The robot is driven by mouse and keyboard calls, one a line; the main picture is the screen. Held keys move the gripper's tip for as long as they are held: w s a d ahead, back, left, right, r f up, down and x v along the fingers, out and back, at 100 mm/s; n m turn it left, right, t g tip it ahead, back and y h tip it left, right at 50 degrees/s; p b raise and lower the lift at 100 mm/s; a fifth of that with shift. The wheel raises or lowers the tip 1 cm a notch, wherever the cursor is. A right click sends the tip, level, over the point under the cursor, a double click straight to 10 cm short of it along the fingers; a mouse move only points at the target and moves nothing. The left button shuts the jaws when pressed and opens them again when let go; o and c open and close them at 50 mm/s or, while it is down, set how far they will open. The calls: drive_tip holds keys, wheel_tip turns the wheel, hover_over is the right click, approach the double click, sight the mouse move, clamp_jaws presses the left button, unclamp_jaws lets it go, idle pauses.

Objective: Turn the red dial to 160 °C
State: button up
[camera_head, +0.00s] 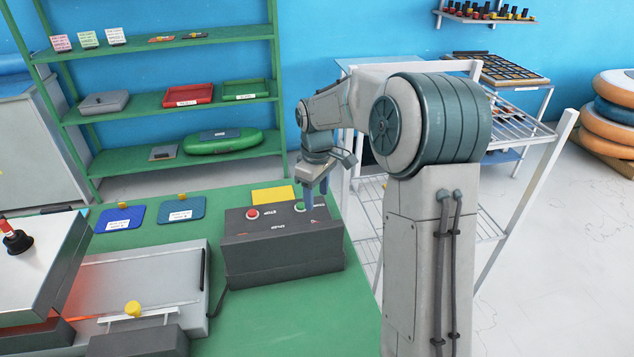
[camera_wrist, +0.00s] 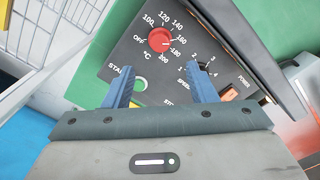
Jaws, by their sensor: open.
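The red dial (camera_wrist: 160,40) sits on a dark control panel (camera_wrist: 130,52) in the wrist view. Its printed scale runs from OFF through 100 to 200 °C. A pale mark on the dial faces right, towards the 160–180 side; the exact value is too small to read. My gripper (camera_wrist: 158,68) is open and empty, its two blue fingers apart, with the dial beyond the tips and between their lines. In the head view my gripper (camera_head: 318,190) is over the right end of the dark control box (camera_head: 283,250); I cannot make out the dial there.
A green START button (camera_wrist: 140,85) lies by the left finger, a black speed knob (camera_wrist: 207,66) by the right one, and an orange power switch (camera_wrist: 227,95) further right. A red button (camera_head: 252,213) is on the box. A white wire rack (camera_head: 490,215) stands right of the green table (camera_head: 290,320).

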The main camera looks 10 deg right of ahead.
drive_tip(key=shift+r, duration=2)
drive_tip(key=s+r+m+t, duration=0.2)
drive_tip(key=s+m, duration=0.6)
drive_tip(key=s, duration=1.9)
drive_tip(key=shift+s+d+m+t, duration=0.15)
drive_tip(key=shift+s+m+t, duration=0.15)
drive_tip(key=shift+t, duration=0.2)
drive_tip(key=shift+s+f, duration=0.2)
drive_tip(key=shift+s, duration=0.15)
drive_tip(key=shift+c, duration=0.3)
